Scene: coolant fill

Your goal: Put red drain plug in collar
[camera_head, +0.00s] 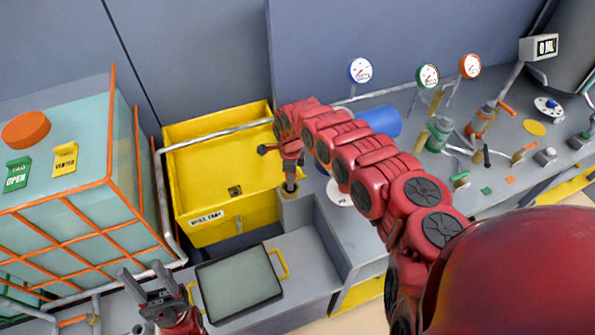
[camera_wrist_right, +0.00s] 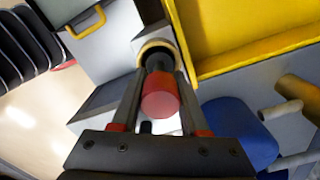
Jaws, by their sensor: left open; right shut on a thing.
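The red drain plug (camera_wrist_right: 160,97) shows in the right wrist view, with a red end toward the camera and a dark part beyond it. My right gripper (camera_wrist_right: 159,72) is shut on it. The pale brass collar (camera_wrist_right: 146,48) is a ring just past the fingertips, and the plug lines up with its opening. I cannot tell how deep the plug sits. In the head view my right gripper (camera_head: 291,178) points down at the collar (camera_head: 289,188) on a grey block; the plug is hidden there. My left gripper (camera_head: 150,278) is open and empty at the lower left.
The yellow tray (camera_head: 225,225) stands behind and left of the collar. A dark-rimmed pan (camera_head: 240,282) with yellow handles lies in front. The caged tank (camera_head: 70,200) fills the left. A blue cylinder (camera_head: 380,120) and several valves stand on the bench to the right.

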